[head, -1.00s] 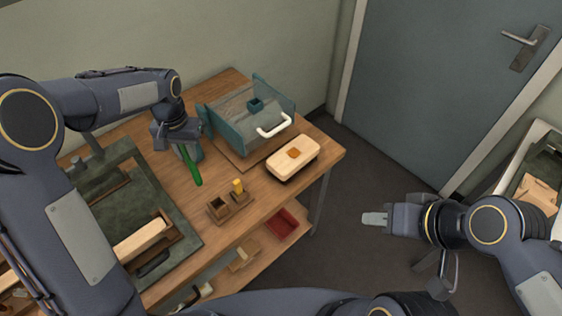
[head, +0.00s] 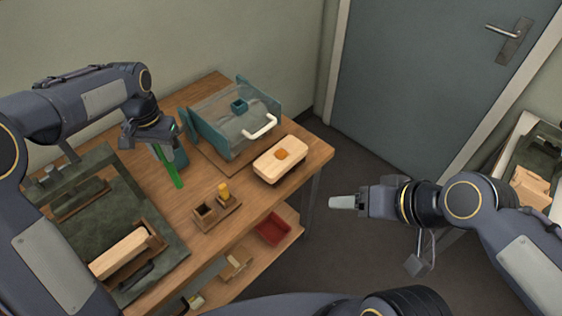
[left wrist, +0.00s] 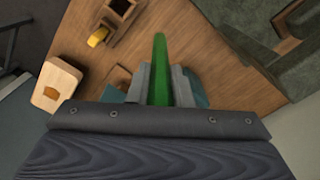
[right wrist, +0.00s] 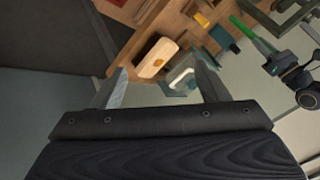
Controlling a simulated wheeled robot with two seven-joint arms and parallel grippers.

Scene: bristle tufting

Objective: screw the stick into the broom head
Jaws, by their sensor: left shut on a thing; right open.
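My left gripper (head: 160,148) is shut on a green stick (head: 171,168), held slanting down above the table's left-middle part. The stick also shows between the fingers in the left wrist view (left wrist: 160,60). A pale rounded wooden block (head: 268,170) with an orange patch on top lies near the table's right edge; it looks like the broom head. It also shows in the left wrist view (left wrist: 57,82) and right wrist view (right wrist: 152,65). The stick is apart from it. My right gripper (head: 338,202) is open and empty, beyond the table's right edge, over the floor.
A teal box fixture (head: 222,125) with a white handle (head: 261,127) stands behind the block. A small two-part wooden holder (head: 210,217) with a yellow piece stands in front. A dark green tray (head: 90,215) fills the left. A red bin (head: 272,229) sits below.

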